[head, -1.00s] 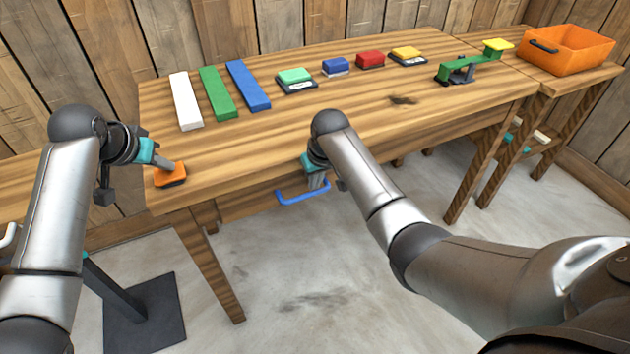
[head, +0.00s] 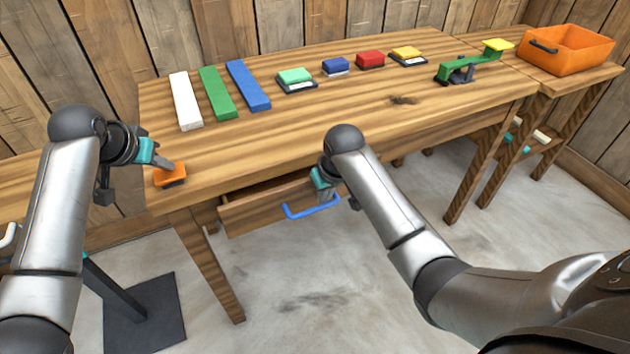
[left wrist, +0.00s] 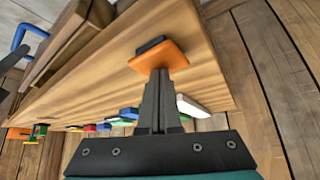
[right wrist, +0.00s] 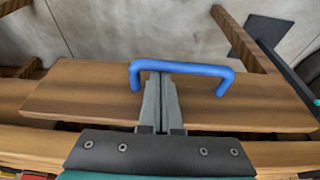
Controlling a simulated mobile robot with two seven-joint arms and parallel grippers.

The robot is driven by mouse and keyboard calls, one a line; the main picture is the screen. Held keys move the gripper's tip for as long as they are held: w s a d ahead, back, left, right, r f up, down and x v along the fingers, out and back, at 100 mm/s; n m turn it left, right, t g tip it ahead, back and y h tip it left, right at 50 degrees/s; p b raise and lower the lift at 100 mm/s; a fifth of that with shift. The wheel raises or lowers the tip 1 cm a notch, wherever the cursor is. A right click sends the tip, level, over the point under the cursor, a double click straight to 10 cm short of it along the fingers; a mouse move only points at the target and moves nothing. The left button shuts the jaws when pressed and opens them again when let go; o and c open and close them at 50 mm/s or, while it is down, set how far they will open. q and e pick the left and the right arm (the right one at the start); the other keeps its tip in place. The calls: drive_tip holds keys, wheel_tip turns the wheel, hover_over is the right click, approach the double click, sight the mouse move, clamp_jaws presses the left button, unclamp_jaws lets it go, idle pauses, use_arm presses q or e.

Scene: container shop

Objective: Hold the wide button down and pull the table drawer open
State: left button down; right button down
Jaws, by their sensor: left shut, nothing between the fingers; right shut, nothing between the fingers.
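The wide orange button (head: 170,175) sits at the near left corner of the table (head: 300,130). My left gripper (head: 168,166) is shut, its fingertips against the top of the button; the left wrist view shows the button (left wrist: 158,58) at the fingertips (left wrist: 158,75). The table drawer (head: 262,207) stands partly open under the table's front edge. It has a blue handle (head: 312,211). My right gripper (head: 325,198) is shut and empty, its fingertips behind the handle bar. In the right wrist view the tips (right wrist: 160,78) reach the blue handle (right wrist: 190,68) between its two posts.
White (head: 186,100), green (head: 218,94) and blue (head: 248,86) blocks lie at the table's back left. Several coloured buttons stand along the back. A green lever device (head: 468,68) and an orange crate (head: 566,48) are at the right. Floor before the drawer is clear.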

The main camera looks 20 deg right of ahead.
use_arm(q)
drive_tip(key=shift+s+f, duration=0.1)
drive_tip(key=shift+f, duration=0.1)
use_arm(e)
drive_tip(key=shift+r, duration=0.1)
drive_tip(key=v, duration=1)
